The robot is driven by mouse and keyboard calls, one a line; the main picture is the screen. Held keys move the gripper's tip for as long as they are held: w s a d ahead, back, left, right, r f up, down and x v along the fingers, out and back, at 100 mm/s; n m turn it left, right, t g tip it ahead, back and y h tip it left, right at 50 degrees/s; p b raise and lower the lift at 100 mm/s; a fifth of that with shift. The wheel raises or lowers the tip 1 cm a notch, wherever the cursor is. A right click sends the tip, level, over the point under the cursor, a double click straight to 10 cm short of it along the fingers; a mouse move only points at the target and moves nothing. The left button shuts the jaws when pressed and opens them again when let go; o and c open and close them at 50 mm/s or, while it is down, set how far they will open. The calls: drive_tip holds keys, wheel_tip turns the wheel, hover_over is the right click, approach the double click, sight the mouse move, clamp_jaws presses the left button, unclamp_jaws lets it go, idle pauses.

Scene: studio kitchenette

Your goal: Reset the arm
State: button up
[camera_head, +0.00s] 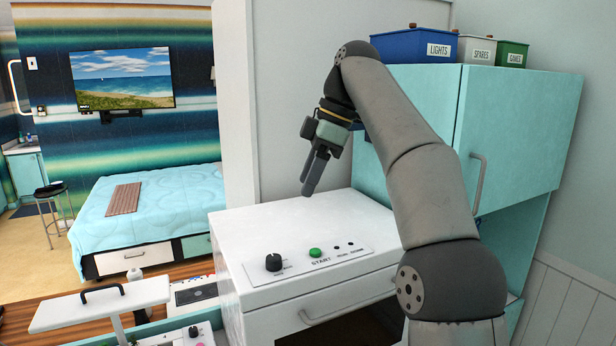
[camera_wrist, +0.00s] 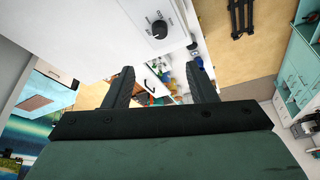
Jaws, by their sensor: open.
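My gripper (camera_head: 312,175) hangs at the end of my raised, bent arm in the head view. It is above the white appliance (camera_head: 295,222), near its back left part, with its fingers pointing down. In the wrist view my gripper (camera_wrist: 160,88) shows two dark fingers spread apart with nothing between them. The appliance has a black knob (camera_head: 273,262), a green start button (camera_head: 315,253) and a front handle. The knob also shows in the wrist view (camera_wrist: 159,28).
Turquoise cabinets (camera_head: 520,130) stand right behind my arm, with a blue lights bin (camera_head: 415,45), a white bin (camera_head: 474,49) and a green bin (camera_head: 511,53) on top. A bed (camera_head: 150,205) is at the left. A white handled panel (camera_head: 100,304) is at the lower left.

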drive_tip(key=s+d+f+m+h+b, duration=0.1)
drive_tip(key=s+d+f+m, duration=0.3)
drive_tip(key=s+f, duration=0.5)
drive_tip(key=s+d+f+m+t+h+b, duration=0.1)
drive_tip(key=s+d+f+m, duration=0.3)
drive_tip(key=f, duration=1.2)
drive_tip(key=s+d+f+m+h+b, duration=0.2)
drive_tip(key=s+d+f+m, duration=0.2)
drive_tip(key=s+f+m, duration=0.6)
drive_tip(key=s+f, duration=0.2)
drive_tip(key=s, duration=0.3)
drive_tip(key=shift+s+d+f, duration=0.15)
drive_tip(key=shift+s+f, duration=0.05)
drive_tip(key=shift+f, duration=0.1)
